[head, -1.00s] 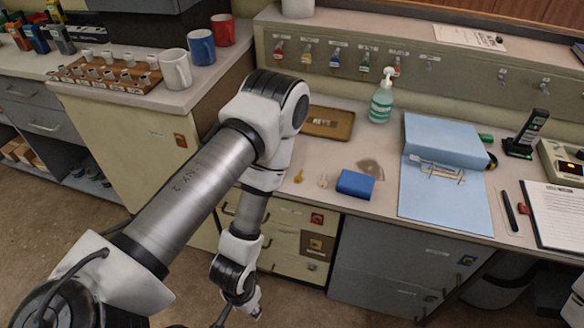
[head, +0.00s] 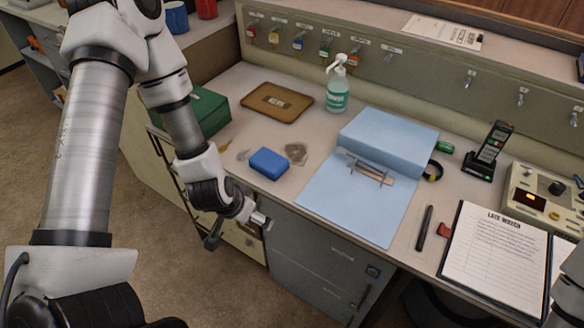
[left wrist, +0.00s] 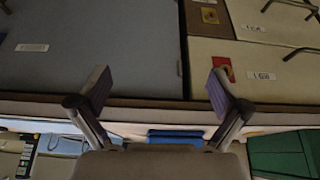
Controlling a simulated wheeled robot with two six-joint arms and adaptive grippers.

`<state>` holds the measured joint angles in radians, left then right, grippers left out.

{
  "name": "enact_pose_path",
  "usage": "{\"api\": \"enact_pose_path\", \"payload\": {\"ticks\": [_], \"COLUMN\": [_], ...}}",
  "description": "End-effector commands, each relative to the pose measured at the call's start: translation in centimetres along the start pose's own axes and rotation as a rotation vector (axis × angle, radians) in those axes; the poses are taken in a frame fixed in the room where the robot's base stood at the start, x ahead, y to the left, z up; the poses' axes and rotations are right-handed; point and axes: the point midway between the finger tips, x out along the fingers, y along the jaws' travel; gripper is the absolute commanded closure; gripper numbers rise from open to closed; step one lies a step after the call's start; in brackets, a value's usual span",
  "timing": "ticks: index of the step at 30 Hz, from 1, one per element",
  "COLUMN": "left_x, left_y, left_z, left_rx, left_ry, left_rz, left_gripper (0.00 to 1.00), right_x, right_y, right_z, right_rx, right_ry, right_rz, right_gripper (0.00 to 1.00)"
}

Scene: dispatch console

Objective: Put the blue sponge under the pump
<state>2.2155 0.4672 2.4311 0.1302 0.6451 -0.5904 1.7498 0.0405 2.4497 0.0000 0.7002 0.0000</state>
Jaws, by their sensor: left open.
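The blue sponge (head: 269,163) lies flat on the counter near its front edge, left of the blue folder. The pump bottle (head: 338,92), with green liquid and a white pump head, stands upright at the back against the panel. The sponge and bottle are well apart. My left gripper (head: 238,231) is open and empty, in front of the counter edge, below the sponge. In the left wrist view its two fingers (left wrist: 160,90) are spread before the drawer fronts, and the blue sponge (left wrist: 175,137) shows partly behind the gripper body. My right gripper is out of view.
A brown tray (head: 277,102) lies left of the bottle. A green box (head: 205,112) stands behind my left arm. Counter between sponge and bottle is mostly clear.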

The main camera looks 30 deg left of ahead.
Motion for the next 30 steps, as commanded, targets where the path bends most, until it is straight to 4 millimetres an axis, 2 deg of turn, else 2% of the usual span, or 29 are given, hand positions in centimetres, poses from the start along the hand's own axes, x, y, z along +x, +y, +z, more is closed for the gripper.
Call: {"api": "enact_pose_path", "payload": {"ticks": [1,3,7,9,16,21,24,30], "left_x": [-1.2,-3.4,-6.4,-6.4,-3.7,-0.9,-0.1,-0.2], "left_y": [-1.2,-2.4,-3.4,-3.6,-3.4,-3.0,-2.9,-2.9], "left_z": [-3.2,-6.6,-10.2,-11.0,-12.2,-13.5,-14.0,-14.2], "left_rx": [-0.002,0.027,0.074,0.091,0.102,0.102,0.099,0.096], "left_ry": [0.1,0.208,0.34,0.368,0.371,0.37,0.37,0.37], "left_rz": [0.013,0.029,0.048,0.049,0.047,0.047,0.048,0.05], "left_gripper": [0.0,0.0,0.0,0.0,0.0,0.0,0.0,0.0], "right_x": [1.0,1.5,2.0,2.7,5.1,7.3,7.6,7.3], "right_y": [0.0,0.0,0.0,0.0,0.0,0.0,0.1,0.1], "right_z": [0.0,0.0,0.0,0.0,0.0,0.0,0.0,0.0], "right_rx": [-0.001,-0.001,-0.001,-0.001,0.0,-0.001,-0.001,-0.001], "right_ry": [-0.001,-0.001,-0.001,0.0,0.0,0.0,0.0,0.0], "right_rz": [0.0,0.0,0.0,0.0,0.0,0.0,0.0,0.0], "right_gripper": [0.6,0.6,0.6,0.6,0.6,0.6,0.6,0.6]}}
